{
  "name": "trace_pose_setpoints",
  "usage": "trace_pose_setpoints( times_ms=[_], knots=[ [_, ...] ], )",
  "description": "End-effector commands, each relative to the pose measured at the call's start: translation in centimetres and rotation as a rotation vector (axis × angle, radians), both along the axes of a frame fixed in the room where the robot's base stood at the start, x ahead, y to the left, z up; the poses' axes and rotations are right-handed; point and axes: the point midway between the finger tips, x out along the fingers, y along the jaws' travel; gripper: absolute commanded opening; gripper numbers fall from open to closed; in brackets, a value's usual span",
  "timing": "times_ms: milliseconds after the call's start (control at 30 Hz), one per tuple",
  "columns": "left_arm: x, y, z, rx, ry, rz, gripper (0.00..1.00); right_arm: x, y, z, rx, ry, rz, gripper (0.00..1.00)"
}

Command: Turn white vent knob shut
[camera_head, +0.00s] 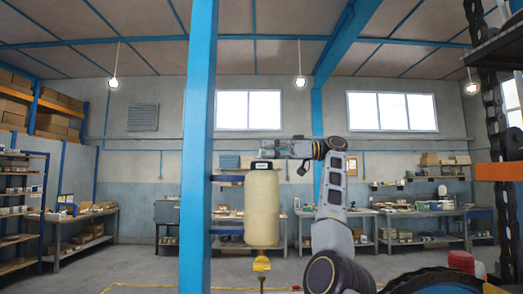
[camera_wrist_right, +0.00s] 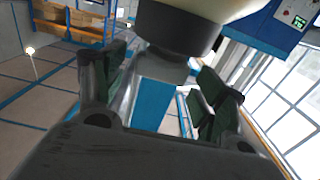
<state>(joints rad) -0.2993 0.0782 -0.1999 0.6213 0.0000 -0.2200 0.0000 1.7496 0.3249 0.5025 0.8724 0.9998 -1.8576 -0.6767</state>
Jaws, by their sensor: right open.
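A cream upright cylinder (camera_head: 261,208) with a black cap (camera_head: 260,164) stands in the middle of the head view, with a yellow fitting (camera_head: 262,263) under it. My right gripper (camera_head: 272,151) is open, pointing left at the cylinder's top, close to the cap. In the right wrist view, the cream body (camera_wrist_right: 205,8) and a dark collar (camera_wrist_right: 180,30) are at the top, beyond the open right fingers (camera_wrist_right: 160,78). A grey, glassy-looking shape lies between the fingers; contact cannot be told. I cannot pick out a white vent knob. My left gripper is out of view.
A blue post (camera_head: 198,150) stands just left of the cylinder. A dark chain-like upright (camera_head: 485,90) and an orange beam (camera_head: 497,172) are at the right. Workbenches and shelves line the far wall. Open floor lies at the left.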

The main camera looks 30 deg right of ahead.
Motion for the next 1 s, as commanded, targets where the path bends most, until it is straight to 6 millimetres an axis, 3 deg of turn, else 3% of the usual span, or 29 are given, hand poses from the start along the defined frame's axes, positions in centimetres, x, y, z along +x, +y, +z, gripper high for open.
trace_pose_setpoints(
  times_ms=[200,567,900,1000],
  knots=[
    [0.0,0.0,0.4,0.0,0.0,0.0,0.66,0.8,1.3,0.1,0.001,-0.001,0.0,0.71],
    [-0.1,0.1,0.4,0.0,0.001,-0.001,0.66,0.9,1.5,0.0,0.001,-0.001,0.0,0.71],
    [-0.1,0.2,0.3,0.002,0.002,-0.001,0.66,0.9,1.4,0.0,0.001,-0.001,-0.001,0.28],
    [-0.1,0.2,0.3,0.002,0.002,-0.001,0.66,0.9,1.4,0.0,0.001,-0.001,-0.001,0.25]
  ],
)
